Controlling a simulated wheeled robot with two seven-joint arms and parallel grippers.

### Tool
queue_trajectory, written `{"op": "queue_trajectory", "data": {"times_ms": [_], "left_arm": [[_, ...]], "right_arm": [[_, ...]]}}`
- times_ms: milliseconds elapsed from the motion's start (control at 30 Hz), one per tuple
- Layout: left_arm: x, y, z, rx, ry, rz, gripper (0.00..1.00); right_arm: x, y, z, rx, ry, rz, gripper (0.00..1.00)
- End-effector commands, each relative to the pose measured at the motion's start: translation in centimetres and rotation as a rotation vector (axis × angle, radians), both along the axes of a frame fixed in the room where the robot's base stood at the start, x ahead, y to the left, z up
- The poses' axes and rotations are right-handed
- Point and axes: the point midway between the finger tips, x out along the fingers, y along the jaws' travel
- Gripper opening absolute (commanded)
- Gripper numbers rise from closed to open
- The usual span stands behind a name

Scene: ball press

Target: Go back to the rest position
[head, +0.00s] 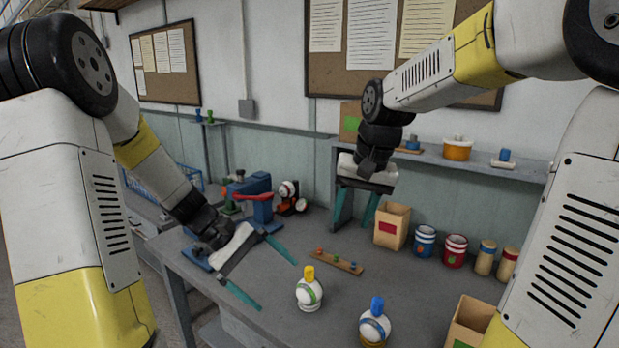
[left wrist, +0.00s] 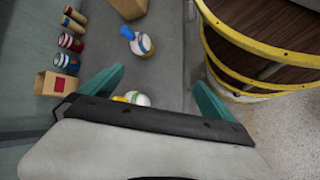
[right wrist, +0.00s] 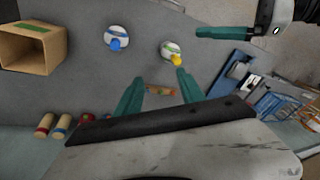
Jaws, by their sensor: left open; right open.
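My left gripper (head: 278,287) is open and empty over the left part of the grey table, its teal fingers spread. It also shows in the left wrist view (left wrist: 159,77). My right gripper (head: 350,226) is open, pointing down above the back of the table, with nothing between its fingers; it also shows in the right wrist view (right wrist: 159,76). A white ball with a green band and yellow knob (head: 309,294) stands just right of my left gripper. A white ball with a blue band and blue knob (head: 375,328) stands further right and nearer. Neither ball is held.
A blue press with a red handle (head: 252,196) stands at the table's back left. A small wooden strip with coloured pegs (head: 338,261) lies mid-table. A cardboard box (head: 391,227), striped cans (head: 425,241) and wooden jars line the back. An open box (head: 468,325) stands front right.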

Motion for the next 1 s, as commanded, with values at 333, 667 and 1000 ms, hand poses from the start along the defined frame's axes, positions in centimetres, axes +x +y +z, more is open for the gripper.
{"op": "queue_trajectory", "data": {"times_ms": [333, 667, 1000], "left_arm": [[-6.1, 2.0, 8.4, 0.381, -0.412, -0.244, 1.00], [-10.8, 4.6, 14.1, 0.631, -0.787, -0.363, 1.00], [-12.0, 5.5, 15.3, 0.691, -0.893, -0.384, 1.00]], "right_arm": [[-7.8, -3.4, 2.2, 0.016, -0.166, 0.057, 0.46], [-13.9, -5.0, 1.6, -0.016, -0.305, 0.102, 0.46], [-15.4, -5.3, 1.1, -0.032, -0.342, 0.117, 0.46]]}}
